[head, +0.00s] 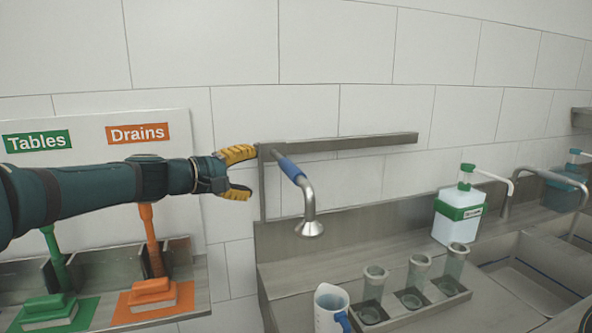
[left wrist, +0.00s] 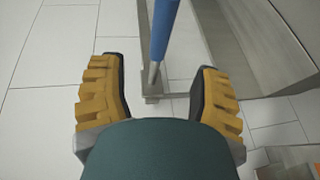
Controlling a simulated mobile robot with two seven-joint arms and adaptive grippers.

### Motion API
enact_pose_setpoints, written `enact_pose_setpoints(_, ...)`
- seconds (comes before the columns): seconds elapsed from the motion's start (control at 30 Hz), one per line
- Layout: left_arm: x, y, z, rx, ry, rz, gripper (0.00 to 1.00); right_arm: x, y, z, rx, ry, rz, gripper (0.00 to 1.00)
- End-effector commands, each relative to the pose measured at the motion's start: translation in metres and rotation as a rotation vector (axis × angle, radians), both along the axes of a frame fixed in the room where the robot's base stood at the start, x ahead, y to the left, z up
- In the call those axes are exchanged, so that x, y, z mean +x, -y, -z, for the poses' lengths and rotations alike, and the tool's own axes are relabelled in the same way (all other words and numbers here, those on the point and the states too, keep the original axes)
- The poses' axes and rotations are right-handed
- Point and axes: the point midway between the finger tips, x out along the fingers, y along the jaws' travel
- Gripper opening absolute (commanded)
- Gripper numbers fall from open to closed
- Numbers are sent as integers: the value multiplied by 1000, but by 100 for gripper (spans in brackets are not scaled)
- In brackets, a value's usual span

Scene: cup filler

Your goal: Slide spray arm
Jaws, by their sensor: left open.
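The spray arm (head: 302,190) has a blue grip sleeve and a bent metal tube that ends in a spray head. It hangs at the left end of a metal wall rail (head: 370,142). My left gripper (head: 254,172) has yellow-padded fingers. It is open and empty, just left of the blue sleeve and apart from it. In the left wrist view the blue sleeve (left wrist: 164,28) stands beyond the open fingers (left wrist: 163,90), roughly in line with the gap between them. My right gripper is not in view.
Below the spray arm is a metal counter (head: 320,270) with a white jug (head: 328,308) and a rack of three clear cups (head: 420,272). A soap dispenser (head: 460,215) stands at right, near the sinks. Green and orange brushes (head: 150,245) hang at left.

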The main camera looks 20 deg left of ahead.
Motion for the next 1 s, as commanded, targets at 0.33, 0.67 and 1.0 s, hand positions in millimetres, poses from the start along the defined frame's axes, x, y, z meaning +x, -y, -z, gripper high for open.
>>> enact_pose_setpoints(0.33, 56, 37, 13, 1, -4, 3, 64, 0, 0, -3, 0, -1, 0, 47)
enact_pose_setpoints(0.67, 95, 63, 21, 0, -2, 1, 64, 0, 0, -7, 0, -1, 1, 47)
enact_pose_setpoints(1.0, 103, 67, 23, 0, -2, -1, 64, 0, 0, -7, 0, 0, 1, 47)
